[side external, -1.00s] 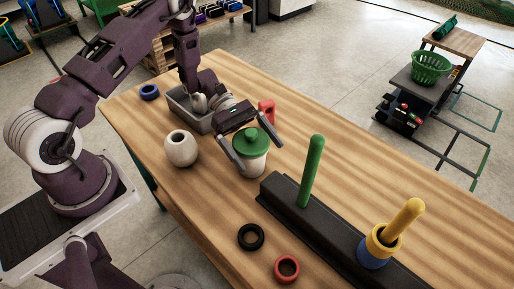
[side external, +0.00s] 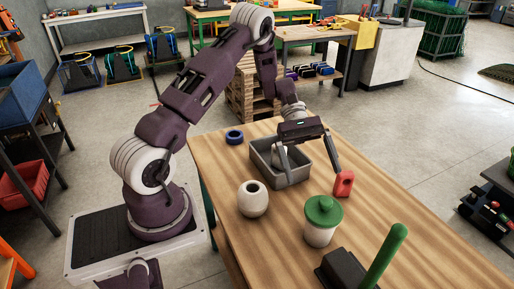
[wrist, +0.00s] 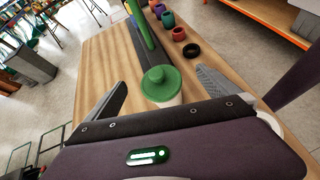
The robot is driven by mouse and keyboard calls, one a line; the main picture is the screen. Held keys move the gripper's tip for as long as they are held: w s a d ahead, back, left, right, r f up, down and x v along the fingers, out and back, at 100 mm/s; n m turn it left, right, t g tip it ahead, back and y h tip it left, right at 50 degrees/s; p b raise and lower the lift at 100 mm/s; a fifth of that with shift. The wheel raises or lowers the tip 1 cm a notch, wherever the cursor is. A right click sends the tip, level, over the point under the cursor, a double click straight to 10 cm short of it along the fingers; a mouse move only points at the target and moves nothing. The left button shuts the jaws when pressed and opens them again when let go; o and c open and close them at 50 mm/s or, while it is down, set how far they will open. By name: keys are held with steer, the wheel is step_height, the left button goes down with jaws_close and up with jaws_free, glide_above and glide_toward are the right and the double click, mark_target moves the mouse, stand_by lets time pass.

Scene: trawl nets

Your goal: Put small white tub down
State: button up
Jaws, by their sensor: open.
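The small white tub (side external: 318,237) with a green lid (side external: 323,210) stands upright on the wooden table, near the black peg base. It also shows in the wrist view, with its green lid (wrist: 160,83) between and beyond my fingers. My gripper (side external: 310,172) is open and empty. It is behind the tub and apart from it, by the grey bin. In the wrist view the two fingers (wrist: 160,88) are spread wide, and my gripper's body hides part of the tub's lower side.
A round white pot (side external: 253,200) stands left of the tub. A red piece (side external: 343,184) stands behind it. A grey bin (side external: 292,176) holds something pale, partly hidden. The black base (side external: 345,268) carries a green peg (side external: 386,255). A black ring (wrist: 191,50) lies farther along.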

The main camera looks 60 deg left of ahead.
steer(key=s+d+r+m+y, duration=0.4)
steer(key=s+r+m, duration=0.1)
steer(key=r, duration=0.5)
steer(key=s+r+m+t+y, duration=0.4)
steer(key=s+m, duration=0.1)
steer(key=s, duration=0.3)
steer(key=s+r+m+t+y, duration=0.3)
steer(key=s+r+m+y, duration=0.1)
steer(key=s, duration=0.4)
steer(key=shift+s+d+m+t, duration=0.25)
steer(key=shift+d+m+t, duration=0.15)
steer(key=shift+m, duration=0.1)
